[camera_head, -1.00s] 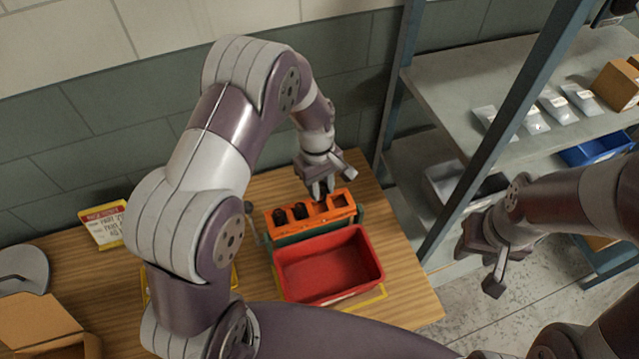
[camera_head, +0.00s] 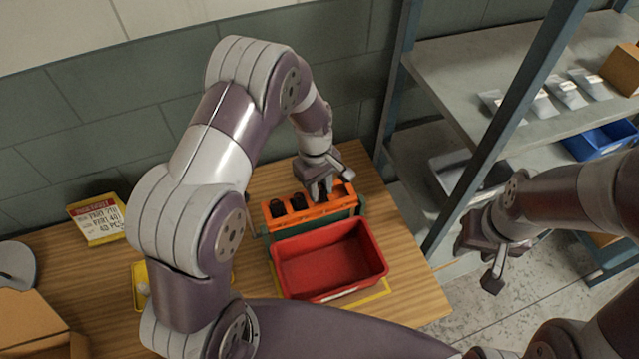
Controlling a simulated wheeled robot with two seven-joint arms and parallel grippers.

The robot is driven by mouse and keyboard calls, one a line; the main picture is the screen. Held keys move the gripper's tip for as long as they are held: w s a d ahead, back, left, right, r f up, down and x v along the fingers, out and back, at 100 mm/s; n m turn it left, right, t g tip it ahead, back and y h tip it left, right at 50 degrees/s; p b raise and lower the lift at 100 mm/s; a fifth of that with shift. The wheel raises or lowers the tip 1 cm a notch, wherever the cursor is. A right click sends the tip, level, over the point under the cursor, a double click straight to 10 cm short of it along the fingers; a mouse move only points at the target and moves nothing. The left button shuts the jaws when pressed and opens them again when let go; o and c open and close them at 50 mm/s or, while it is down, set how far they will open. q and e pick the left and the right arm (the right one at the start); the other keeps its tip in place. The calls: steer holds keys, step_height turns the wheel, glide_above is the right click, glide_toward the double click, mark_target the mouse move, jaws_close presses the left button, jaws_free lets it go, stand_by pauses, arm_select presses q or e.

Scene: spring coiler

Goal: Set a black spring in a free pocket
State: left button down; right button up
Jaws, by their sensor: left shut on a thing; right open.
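An orange rack (camera_head: 310,222) with a row of pockets stands on the wooden table behind the red bin. Black springs sit in its two left pockets, the leftmost one (camera_head: 277,210) and one beside it (camera_head: 297,202). My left gripper (camera_head: 321,193) is over the right half of the rack, fingers down at the third pocket from the left. It is shut on a black spring, mostly hidden by the fingers; I cannot tell how deep it sits. My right gripper (camera_head: 494,265) is open and empty, over the floor to the right, away from the rack.
The empty red bin (camera_head: 325,262) stands directly in front of the rack. A sign (camera_head: 97,218) and a cardboard box (camera_head: 30,325) are on the left of the table. A grey shelf unit (camera_head: 470,80) with pouches and a blue bin (camera_head: 600,141) stands at right.

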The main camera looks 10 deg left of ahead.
arm_select(q)
steer(key=shift+f, duration=0.5)
steer(key=shift+w+f, duration=0.15)
steer(key=shift+w, duration=0.05)
steer(key=c, duration=0.8)
jaws_free()
steer(key=shift+s, duration=0.1)
